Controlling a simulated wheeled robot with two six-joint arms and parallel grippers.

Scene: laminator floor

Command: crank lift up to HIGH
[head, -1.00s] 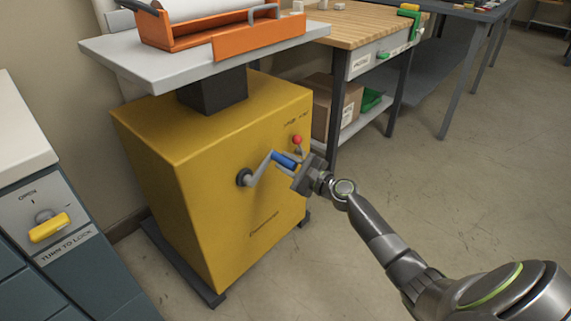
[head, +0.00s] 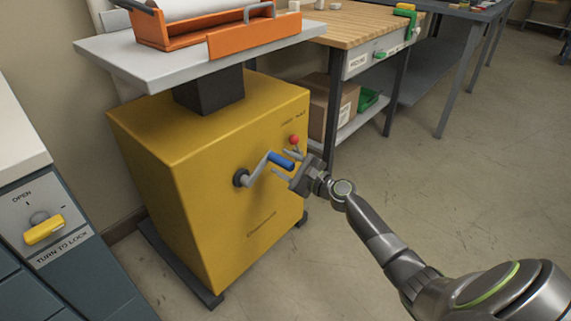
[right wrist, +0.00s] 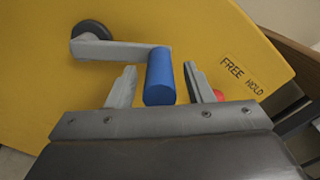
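The yellow lift (head: 215,180) stands left of centre in the head view, with a grey platform (head: 190,50) raised on a dark column. Its crank has a grey arm (head: 255,173) and a blue handle (head: 281,159), pointing up and right. My right gripper (head: 284,164) is open at the handle. In the right wrist view, the blue handle (right wrist: 160,76) sits between the two spread fingers, with gaps on both sides. A red knob (head: 294,140) is just above the gripper, beside the FREE and HOLD label (right wrist: 240,76). My left gripper is not in view.
An orange machine (head: 240,38) with a white roll rests on the platform. A wood-topped bench (head: 365,25) stands behind to the right, with a cardboard box (head: 318,110) below. A cabinet with a yellow latch (head: 44,230) is at left. Floor at right is clear.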

